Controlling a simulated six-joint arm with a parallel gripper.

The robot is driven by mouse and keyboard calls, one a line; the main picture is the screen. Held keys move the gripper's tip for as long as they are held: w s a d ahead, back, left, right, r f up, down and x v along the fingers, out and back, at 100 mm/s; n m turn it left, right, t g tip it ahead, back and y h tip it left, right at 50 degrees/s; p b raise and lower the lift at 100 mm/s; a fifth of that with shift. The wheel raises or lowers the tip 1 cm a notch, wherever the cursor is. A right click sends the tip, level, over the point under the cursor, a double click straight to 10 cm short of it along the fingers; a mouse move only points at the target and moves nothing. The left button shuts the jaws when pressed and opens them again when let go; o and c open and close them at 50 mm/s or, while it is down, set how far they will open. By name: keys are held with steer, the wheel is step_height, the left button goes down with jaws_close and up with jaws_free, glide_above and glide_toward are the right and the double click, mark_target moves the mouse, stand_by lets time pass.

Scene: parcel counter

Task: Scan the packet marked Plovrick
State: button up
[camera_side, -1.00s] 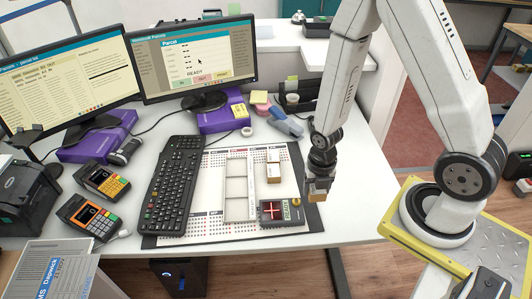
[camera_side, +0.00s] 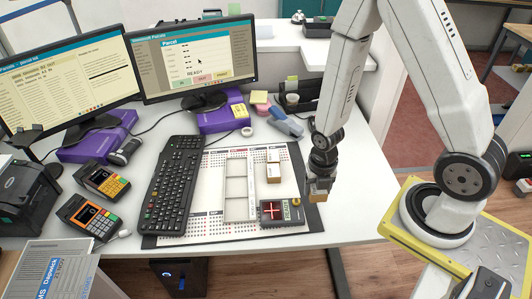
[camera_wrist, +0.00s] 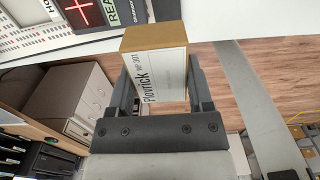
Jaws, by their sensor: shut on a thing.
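My gripper (camera_side: 321,181) is shut on a small brown packet (camera_wrist: 163,80). The packet's white label reads "Plovrick" in the wrist view, and the label side faces that camera. In the side view the packet (camera_side: 320,191) hangs in the air just right of the scanner and near the desk's right edge. The monitor (camera_side: 196,60) shows a Parcel window reading "READY".
Two small packets (camera_side: 273,164) stand on the mat (camera_side: 207,227) behind the scanner, next to an empty white frame (camera_side: 239,188). A keyboard (camera_side: 174,186) and card terminals (camera_side: 87,216) lie to the left. The desk (camera_side: 350,170) is clear right of the mat.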

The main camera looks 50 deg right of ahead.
steer(key=shift+w, duration=0.1)
step_height(320, 180, up, 2)
steer(key=r, duration=0.1)
glide_above(272, 212)
steer(key=shift+f, duration=0.3)
steer(key=shift+f, duration=0.15)
steer(key=shift+f, duration=4.3)
step_height(272, 212, up, 9)
